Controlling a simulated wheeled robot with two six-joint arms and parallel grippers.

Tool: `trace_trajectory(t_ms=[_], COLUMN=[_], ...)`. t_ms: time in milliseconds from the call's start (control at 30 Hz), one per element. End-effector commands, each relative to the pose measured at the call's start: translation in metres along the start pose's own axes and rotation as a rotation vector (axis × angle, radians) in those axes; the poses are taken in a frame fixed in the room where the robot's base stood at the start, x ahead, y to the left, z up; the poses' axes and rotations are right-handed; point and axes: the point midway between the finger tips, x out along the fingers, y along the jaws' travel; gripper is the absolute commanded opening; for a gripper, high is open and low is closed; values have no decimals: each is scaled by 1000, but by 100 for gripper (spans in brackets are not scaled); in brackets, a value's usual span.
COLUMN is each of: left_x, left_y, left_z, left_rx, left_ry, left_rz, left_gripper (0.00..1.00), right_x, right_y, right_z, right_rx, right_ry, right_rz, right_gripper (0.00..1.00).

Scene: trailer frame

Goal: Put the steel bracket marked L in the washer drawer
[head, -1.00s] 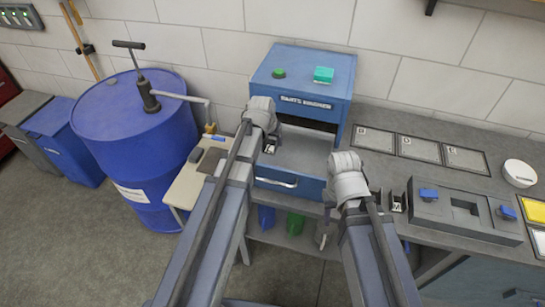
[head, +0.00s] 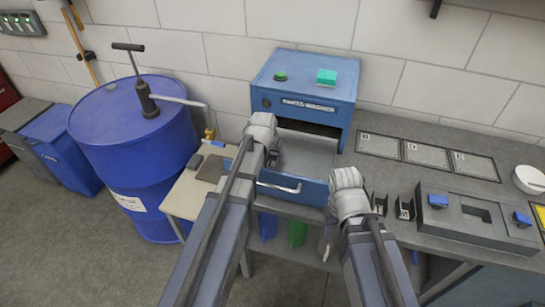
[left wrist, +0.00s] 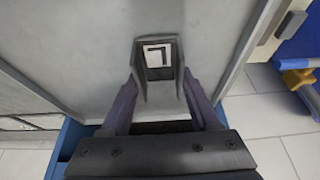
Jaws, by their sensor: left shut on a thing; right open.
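The steel bracket marked L (left wrist: 159,60) is a small grey piece with a black L on a white label, upside down in the left wrist view. My left gripper (head: 272,158) is shut on it, one finger on each side. It is at the left part of the open washer drawer (head: 310,155), a grey tray with a blue front in the blue cabinet. I cannot tell whether the bracket touches the drawer floor. My right gripper (head: 330,232) is open by the bench's front edge, right of the drawer; its fingers are partly hidden.
Two more small brackets stand on the bench, one (head: 379,205) beside another (head: 404,209); their marks are unreadable. A grey fixture block (head: 470,222) with blue knobs is right of them. The blue cabinet (head: 305,85) stands behind the drawer. A blue drum (head: 135,150) is at left.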

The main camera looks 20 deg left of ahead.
Motion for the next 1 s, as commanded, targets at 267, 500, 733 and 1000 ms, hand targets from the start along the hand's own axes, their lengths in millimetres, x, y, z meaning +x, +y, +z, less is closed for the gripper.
trace_trajectory(t_ms=[267,500,733,1000], left_x=[3,3,0,-22], left_y=[0,0,0,0], left_z=[1,1,0,-1], left_rx=[0,0,0,0], left_ry=[0,0,0,0], left_rz=[0,0,0,0], left_gripper=[79,92,92,92], right_x=[3,3,0,-21], right_y=[0,0,0,2], right_z=[0,0,0,1], right_rx=[0,0,0,0], right_ry=[0,0,0,0], right_rz=[0,0,0,0], right_gripper=[50,50,50,50])
